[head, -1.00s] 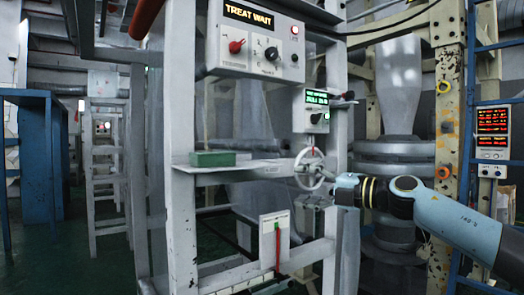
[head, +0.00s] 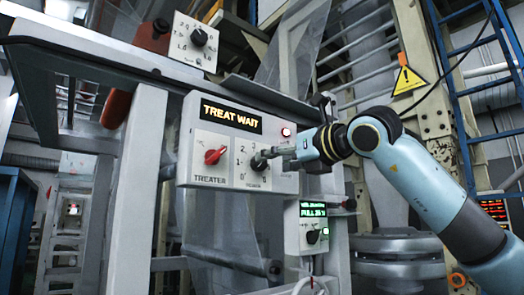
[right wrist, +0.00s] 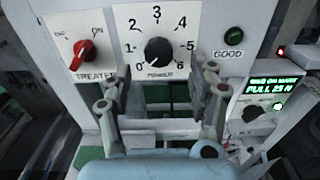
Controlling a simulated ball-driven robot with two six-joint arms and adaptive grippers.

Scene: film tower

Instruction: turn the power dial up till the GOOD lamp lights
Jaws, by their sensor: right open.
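The treater panel (head: 235,186) shows TREAT WAIT on its display (head: 231,116). Its black power dial (head: 257,162), also in the right wrist view (right wrist: 158,51), sits inside a scale from 0 to 6, its pale mark seemingly near the low end. The GOOD lamp (right wrist: 233,37) is dark green and looks unlit. The red treater switch (head: 214,155) is left of the dial. My right gripper (head: 276,153) is by the dial's right side in the head view. In the right wrist view its open fingers (right wrist: 163,88) straddle below the dial, holding nothing. My left gripper is not in view.
A red lamp (head: 286,131) glows at the panel's upper right. A second panel with a green display (head: 313,210) hangs below right. Another dial box (head: 196,42) stands above, over a grey ledge (head: 150,62). Frame posts stand around.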

